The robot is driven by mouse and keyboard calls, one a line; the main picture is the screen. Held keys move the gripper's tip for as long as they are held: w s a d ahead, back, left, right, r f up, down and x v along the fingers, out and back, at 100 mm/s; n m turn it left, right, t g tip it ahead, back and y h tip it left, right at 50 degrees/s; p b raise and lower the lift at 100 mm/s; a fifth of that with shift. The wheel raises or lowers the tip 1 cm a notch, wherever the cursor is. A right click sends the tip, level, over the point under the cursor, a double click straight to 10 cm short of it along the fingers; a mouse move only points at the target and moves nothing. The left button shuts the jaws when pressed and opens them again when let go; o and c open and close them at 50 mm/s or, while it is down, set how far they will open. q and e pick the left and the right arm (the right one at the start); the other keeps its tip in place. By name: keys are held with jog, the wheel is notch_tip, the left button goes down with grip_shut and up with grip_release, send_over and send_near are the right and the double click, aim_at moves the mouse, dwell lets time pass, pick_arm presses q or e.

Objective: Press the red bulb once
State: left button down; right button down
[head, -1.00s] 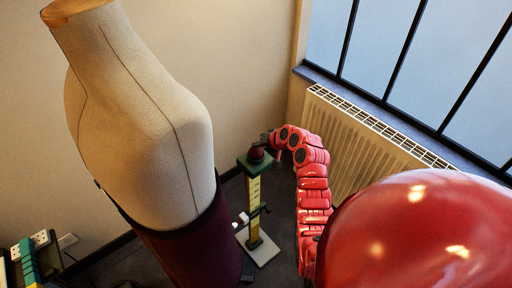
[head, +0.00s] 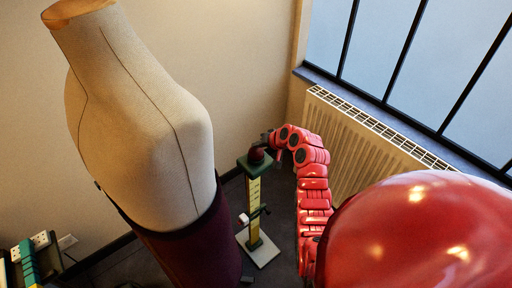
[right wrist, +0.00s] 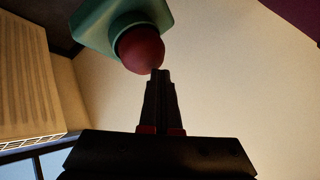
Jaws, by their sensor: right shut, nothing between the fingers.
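The red bulb (head: 257,154) is a small dark-red ball on the green top (head: 250,164) of a yellow upright post, left of the radiator. In the right wrist view the bulb (right wrist: 141,50) sits against its green block (right wrist: 95,22). My right gripper (head: 268,139) is at the bulb's upper right in the head view. Its fingers (right wrist: 160,73) are shut and empty, with the tips at the bulb's edge in the wrist view. I cannot tell whether they touch it. My left gripper is not in view.
A dress form (head: 140,130) with a dark purple skirt (head: 195,250) stands close left of the post. The post has a pale base plate (head: 262,252) on the floor. A radiator (head: 350,150) and window (head: 420,60) are on the right.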

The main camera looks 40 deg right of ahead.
aim_at(258, 150)
jog(key=shift+r, duration=0.7)
jog(key=shift+r, duration=0.1)
jog(key=shift+r+p, duration=1.2)
jog(key=shift+r, duration=1.3)
jog(key=shift+f, duration=0.1)
